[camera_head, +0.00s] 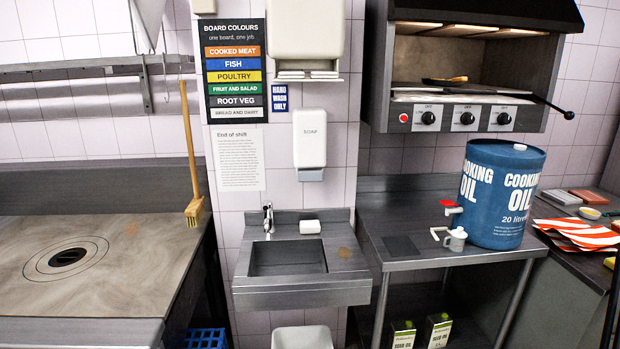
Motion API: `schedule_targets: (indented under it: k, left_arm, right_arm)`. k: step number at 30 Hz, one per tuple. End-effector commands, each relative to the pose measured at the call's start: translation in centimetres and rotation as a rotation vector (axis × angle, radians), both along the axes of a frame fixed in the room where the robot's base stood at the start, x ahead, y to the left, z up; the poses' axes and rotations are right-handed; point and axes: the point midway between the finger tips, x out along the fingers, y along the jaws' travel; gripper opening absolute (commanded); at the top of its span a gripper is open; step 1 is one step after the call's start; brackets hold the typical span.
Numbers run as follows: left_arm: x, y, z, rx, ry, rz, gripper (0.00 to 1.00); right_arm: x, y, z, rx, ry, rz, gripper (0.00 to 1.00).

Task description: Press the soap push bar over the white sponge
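A white soap dispenser (310,132) marked SOAP hangs on the tiled wall above a small steel hand sink (288,258). Its grey push bar (311,175) is at the bottom of the dispenser. Neither of my grippers shows in the head view.
A chrome tap (268,218) stands at the sink's back left. A steel table (400,262) on the right bears a blue cooking oil drum (495,220) and a small white jug (455,240). A broom (192,165) leans at left.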

Motion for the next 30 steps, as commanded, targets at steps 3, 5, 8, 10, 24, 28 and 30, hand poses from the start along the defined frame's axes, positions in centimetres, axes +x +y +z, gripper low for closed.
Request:
schedule_targets:
  k: [3,5,8,10,24,28,30]
  left_arm:
    - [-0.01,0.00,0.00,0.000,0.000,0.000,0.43]
    - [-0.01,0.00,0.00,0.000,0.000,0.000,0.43]
    - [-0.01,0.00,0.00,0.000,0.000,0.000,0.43]
    - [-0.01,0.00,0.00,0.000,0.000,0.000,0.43]
    - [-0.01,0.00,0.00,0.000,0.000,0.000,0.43]
    - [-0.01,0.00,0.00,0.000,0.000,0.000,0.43]
    - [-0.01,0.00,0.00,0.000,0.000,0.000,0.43]
  right_arm:
    - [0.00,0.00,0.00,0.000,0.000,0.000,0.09]
    - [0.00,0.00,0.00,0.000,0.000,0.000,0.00]
    - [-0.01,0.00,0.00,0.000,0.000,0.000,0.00]
    - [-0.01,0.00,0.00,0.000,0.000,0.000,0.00]
    - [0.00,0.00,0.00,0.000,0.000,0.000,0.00]
    - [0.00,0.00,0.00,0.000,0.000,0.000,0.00]
    - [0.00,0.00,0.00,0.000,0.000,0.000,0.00]
